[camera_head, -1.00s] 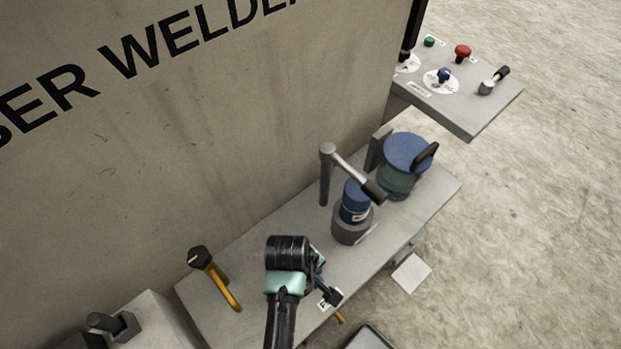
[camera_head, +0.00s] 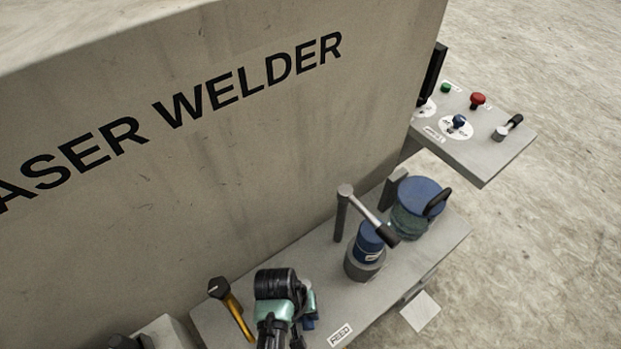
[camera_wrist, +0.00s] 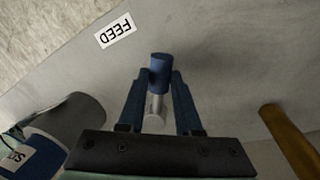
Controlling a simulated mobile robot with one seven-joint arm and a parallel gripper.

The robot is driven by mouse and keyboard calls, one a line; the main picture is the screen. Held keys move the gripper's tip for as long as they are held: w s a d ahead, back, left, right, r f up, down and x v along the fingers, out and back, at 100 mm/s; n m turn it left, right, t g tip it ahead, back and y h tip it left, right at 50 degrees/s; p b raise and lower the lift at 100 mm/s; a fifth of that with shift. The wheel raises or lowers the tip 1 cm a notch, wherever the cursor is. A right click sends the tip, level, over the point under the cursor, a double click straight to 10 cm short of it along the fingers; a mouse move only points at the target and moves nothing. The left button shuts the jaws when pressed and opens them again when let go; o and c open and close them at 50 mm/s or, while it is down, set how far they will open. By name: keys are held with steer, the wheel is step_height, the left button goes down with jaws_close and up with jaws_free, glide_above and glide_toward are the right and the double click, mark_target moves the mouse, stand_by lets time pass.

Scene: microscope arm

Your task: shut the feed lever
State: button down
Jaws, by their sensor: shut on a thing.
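The feed lever (camera_wrist: 159,72) has a blue grip on a short pale metal shaft, and the wrist view shows it between my two dark blue fingers. My gripper (camera_wrist: 160,80) is shut on the blue grip. A white FEED label (camera_wrist: 115,30) lies on the grey bench beyond the lever. In the head view my gripper (camera_head: 309,318) is low over the bench, left of the FEED label (camera_head: 340,334). There my own wrist hides most of the lever.
A yellow handle (camera_head: 238,318) stands left of my arm. A control shelf (camera_head: 485,165) juts out beyond. The welder wall (camera_head: 250,150) rises behind.

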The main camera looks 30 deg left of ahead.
steer(key=m, duration=0.1)
steer(key=a+m, duration=0.1)
steer(key=shift+s+a+m, duration=0.3)
steer(key=shift+s, duration=0.1)
steer(key=shift+s+a+m+g, duration=0.2)
steer(key=shift+a+m, duration=0.25)
steer(key=shift+m, duration=0.35)
steer(key=shift+s+a+m+g, duration=0.1)
steer(key=shift+a+m+g, duration=0.3)
steer(key=shift+m, duration=0.4)
steer(key=shift+a, duration=0.1)
steer(key=c, duration=0.6)
jaws_free()
step_height(320, 180, up, 13)
steer(key=a+p, duration=0.1)
steer(key=a, duration=0.1)
steer(key=shift+s+a+f, duration=0.15)
steer(key=shift+a, duration=0.1)
